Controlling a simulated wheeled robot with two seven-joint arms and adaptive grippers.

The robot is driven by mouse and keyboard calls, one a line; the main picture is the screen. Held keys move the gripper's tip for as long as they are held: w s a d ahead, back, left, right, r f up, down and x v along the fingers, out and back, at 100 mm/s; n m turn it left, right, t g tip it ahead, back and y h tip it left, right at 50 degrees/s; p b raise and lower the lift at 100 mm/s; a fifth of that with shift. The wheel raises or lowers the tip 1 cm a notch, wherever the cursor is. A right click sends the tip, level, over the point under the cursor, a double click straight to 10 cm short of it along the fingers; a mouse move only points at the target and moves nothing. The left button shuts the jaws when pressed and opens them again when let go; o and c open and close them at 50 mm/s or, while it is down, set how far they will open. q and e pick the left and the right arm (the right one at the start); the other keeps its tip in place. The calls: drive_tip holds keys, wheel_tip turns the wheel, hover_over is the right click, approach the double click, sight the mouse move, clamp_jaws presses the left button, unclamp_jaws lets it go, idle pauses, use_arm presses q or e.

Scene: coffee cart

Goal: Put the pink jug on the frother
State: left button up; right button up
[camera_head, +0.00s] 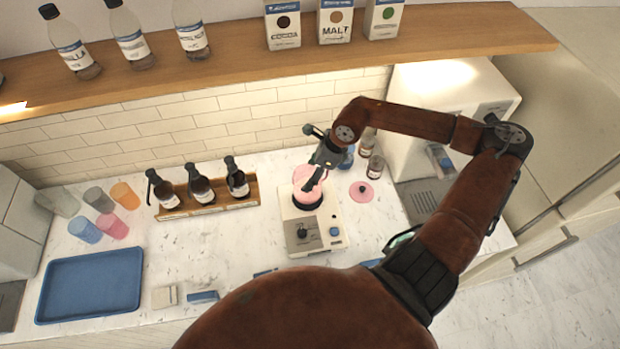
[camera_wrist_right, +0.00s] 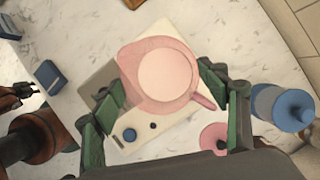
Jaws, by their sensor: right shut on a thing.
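The pink jug (camera_head: 306,181) is at the top of the frother (camera_head: 331,216), a pale box with a dark base ring and a knob on its front. My right gripper (camera_head: 316,180) is over the jug from above and shut on it. In the right wrist view the jug (camera_wrist_right: 160,75) shows from above, with its handle (camera_wrist_right: 203,98) between the fingers of my right gripper (camera_wrist_right: 172,106). I cannot tell whether the jug is fully seated on the ring.
A pink lid (camera_head: 361,192) lies right of the frother, near small bottles (camera_head: 375,166). A bottle rack (camera_head: 207,202) stands to the left, with several coloured cups and a blue tray (camera_head: 90,285) farther left. A wooden shelf (camera_head: 230,62) runs above.

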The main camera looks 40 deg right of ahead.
wheel_tip(320, 180, down, 3)
drive_tip(key=shift+r+p, duration=0.1)
drive_tip(key=shift+p, duration=0.5)
drive_tip(key=shift+w+d+f, duration=0.1)
drive_tip(key=shift+w+f, duration=0.05)
drive_tip(key=shift+f, duration=0.3)
drive_tip(key=o, duration=2)
use_arm(q)
drive_tip(key=shift+w+r, duration=0.35)
drive_tip(key=shift+r, duration=0.2)
use_arm(e)
drive_tip(key=shift+o, duration=0.3)
use_arm(q)
drive_tip(key=shift+a, duration=0.1)
